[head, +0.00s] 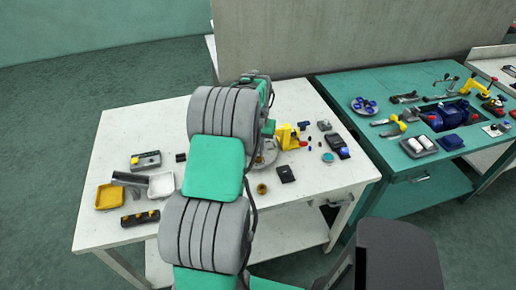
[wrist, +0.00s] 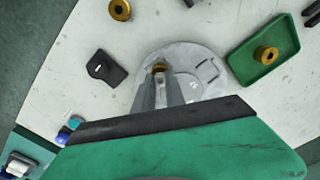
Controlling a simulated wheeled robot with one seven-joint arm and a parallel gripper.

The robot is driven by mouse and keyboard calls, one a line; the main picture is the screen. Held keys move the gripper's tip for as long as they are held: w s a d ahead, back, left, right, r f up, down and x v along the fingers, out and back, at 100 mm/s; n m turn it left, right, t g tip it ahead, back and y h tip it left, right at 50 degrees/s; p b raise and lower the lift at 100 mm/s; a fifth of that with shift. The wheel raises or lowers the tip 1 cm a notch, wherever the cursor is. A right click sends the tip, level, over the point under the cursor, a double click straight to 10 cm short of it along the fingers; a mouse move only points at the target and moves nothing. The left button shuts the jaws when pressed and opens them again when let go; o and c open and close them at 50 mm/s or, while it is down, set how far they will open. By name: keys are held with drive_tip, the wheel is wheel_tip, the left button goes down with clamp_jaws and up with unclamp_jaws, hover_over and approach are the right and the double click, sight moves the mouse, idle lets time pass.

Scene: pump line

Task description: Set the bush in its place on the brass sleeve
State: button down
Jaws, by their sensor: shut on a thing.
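My gripper (wrist: 160,76) points down over a grey round plate in the wrist view, its fingers shut on a small brass-coloured piece, the bush (wrist: 159,67), which is mostly hidden by the fingers. I cannot tell whether the bush touches anything below it. A brass ring-shaped piece with a dark hole (wrist: 265,54) stands in a green tray (wrist: 243,71) to the right. Another brass ring piece (wrist: 120,10) stands on the bare table at the top; it also shows in the head view (head: 262,189). I cannot tell which is the brass sleeve. The arm hides my gripper in the head view.
The grey round plate (wrist: 205,58) lies under my gripper. A black block (wrist: 105,68) is left of it. In the head view, a yellow fixture (head: 290,137) stands right of my arm, and trays (head: 109,196) lie left. The white table's front right is clear.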

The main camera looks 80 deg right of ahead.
drive_tip(key=c, duration=1.3)
unclamp_jaws()
drive_tip(key=shift+r+p, duration=1.85)
drive_tip(key=shift+r, duration=1.2)
